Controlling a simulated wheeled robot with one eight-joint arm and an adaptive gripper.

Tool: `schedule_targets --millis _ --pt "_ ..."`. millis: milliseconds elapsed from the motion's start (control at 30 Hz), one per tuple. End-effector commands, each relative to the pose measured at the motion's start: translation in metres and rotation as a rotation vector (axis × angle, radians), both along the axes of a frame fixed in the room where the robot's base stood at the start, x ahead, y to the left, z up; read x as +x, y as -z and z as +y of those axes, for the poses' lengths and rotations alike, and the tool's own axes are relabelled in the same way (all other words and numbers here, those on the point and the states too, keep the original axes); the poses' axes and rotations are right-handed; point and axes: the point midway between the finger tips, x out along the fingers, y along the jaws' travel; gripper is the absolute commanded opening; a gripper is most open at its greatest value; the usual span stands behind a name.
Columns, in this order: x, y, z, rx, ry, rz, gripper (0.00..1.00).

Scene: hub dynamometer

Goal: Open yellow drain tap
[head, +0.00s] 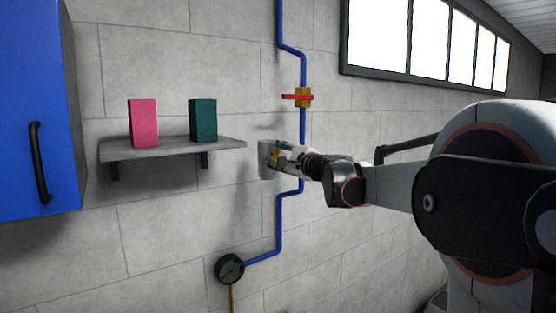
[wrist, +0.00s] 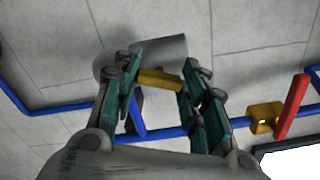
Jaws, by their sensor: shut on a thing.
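The yellow drain tap (wrist: 160,79) shows in the wrist view as a short yellow bar between my fingertips. My gripper (wrist: 158,84) is shut on it, with a green finger at each end of the bar. A grey rounded body (wrist: 172,47) lies just behind the bar, close to the wall. In the head view my gripper (head: 274,157) is at the wall beside the blue pipe, and it hides most of the tap.
A brass valve with a red lever (head: 298,97) sits on the blue pipe (head: 280,222) above my gripper. A round dark gauge (head: 229,268) is below. A grey shelf (head: 172,148) with a pink box (head: 143,123) and a green box (head: 203,120) is at left, near a blue cabinet (head: 35,90).

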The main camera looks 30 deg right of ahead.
Motion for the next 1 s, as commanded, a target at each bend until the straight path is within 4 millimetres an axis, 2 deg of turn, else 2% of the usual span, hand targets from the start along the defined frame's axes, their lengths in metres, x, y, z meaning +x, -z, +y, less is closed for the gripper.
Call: schedule_targets --millis 200,500,1000 --pt "-0.0004 0.0025 0.0008 -0.178 0.000 -0.018 0.16" --pt "-0.0005 0.0029 0.0009 -0.342 -0.001 -0.036 0.16" --pt "-0.0006 0.0031 0.0010 -0.409 -0.002 -0.042 0.16"
